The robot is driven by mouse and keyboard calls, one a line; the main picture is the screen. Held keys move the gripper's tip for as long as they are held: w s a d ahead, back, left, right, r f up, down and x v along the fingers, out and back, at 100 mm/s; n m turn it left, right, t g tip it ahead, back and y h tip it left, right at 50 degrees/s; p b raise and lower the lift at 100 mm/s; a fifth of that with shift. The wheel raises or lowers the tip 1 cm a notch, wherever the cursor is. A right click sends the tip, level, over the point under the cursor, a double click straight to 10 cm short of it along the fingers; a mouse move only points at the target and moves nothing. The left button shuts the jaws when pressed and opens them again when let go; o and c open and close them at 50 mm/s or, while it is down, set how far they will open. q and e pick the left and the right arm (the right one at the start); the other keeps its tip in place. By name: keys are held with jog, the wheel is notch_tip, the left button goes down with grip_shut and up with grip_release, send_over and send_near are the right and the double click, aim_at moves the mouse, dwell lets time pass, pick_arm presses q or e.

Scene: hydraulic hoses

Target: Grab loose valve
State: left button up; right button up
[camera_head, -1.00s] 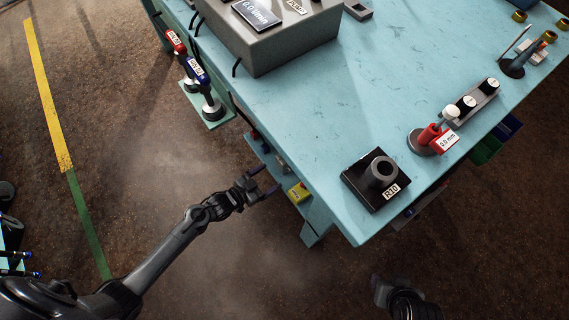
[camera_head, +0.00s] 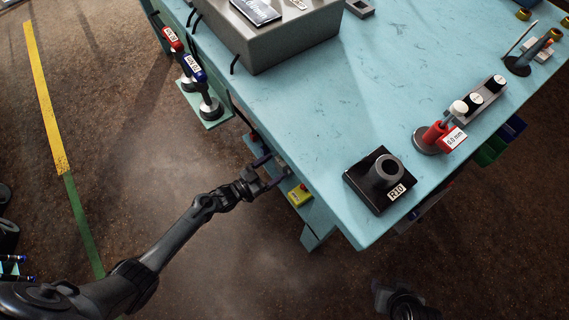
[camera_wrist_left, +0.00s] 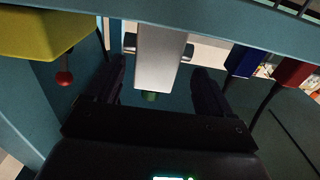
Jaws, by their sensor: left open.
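My left gripper (camera_head: 274,171) is open at the table's side edge, beside the near leg. In the left wrist view its two dark fingers (camera_wrist_left: 160,88) stand on either side of a pale grey block (camera_wrist_left: 161,58) with dark stubs at its sides and a green end below. This block may be the loose valve; I cannot tell for sure. It appears apart from the fingers. In the head view only a small pale part (camera_head: 281,162) shows near the fingertips. My right gripper (camera_head: 384,294) is a dark, blurred shape at the bottom; its jaws are unclear.
A yellow box (camera_head: 299,195) sits close to the left gripper; it also shows in the wrist view (camera_wrist_left: 45,32), with a red knob. The blue tabletop (camera_head: 310,110) overhangs this area. Red (camera_head: 172,40) and blue (camera_head: 195,70) labelled fittings stand farther along. A black R10 block (camera_head: 380,180) is on top.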

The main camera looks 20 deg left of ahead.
aim_at(278, 166)
pick_arm(q)
jog(key=shift+w+d+f+b, duration=0.15)
jog(key=shift+w+d+b, duration=0.1)
jog(key=shift+w+b, duration=0.05)
jog(key=b+x, duration=0.1)
jog(key=x, duration=0.2)
jog(key=shift+d+b, duration=0.15)
jog(key=shift+b, duration=0.2)
jog(key=shift+w+d, duration=0.3)
jog(key=shift+w, duration=0.2)
jog(key=shift+s+a, duration=0.1)
jog(key=shift+s, duration=0.05)
jog(key=shift+c, duration=0.5)
jog(key=c, duration=1.2)
jog(key=shift+r, duration=0.2)
